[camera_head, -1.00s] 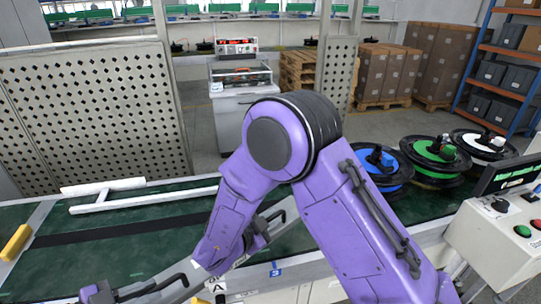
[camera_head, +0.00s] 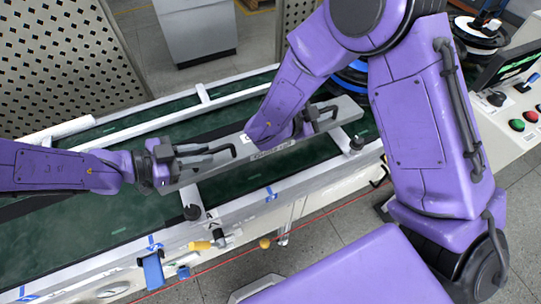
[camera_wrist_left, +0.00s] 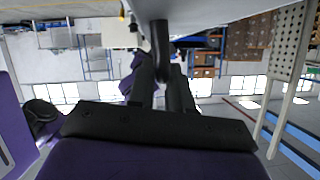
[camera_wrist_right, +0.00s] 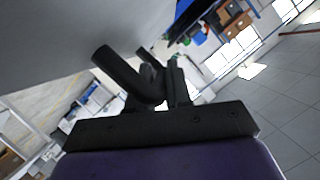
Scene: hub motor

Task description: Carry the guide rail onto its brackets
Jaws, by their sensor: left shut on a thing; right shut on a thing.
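The guide rail (camera_head: 218,160) is a long grey bar with two black handles and a label on its near side. It lies slantwise across the view above the green conveyor belt. My left gripper (camera_head: 176,160) is shut on its left handle, which also shows in the left wrist view (camera_wrist_left: 160,48). My right gripper (camera_head: 308,124) is shut on its right handle, which also shows in the right wrist view (camera_wrist_right: 126,75). Black-knobbed brackets, left (camera_head: 192,212) and right (camera_head: 356,145), stand on the conveyor's near edge. The rail appears apart from the left one; contact at the right is unclear.
A fixed white rail (camera_head: 130,138) runs along the conveyor's far side. A yellow-handled clamp (camera_head: 200,245) and a blue part (camera_head: 152,270) hang at the near edge. A control box (camera_head: 515,112) stands at the right, beside motor hubs (camera_head: 474,38). A perforated panel (camera_head: 60,60) stands behind.

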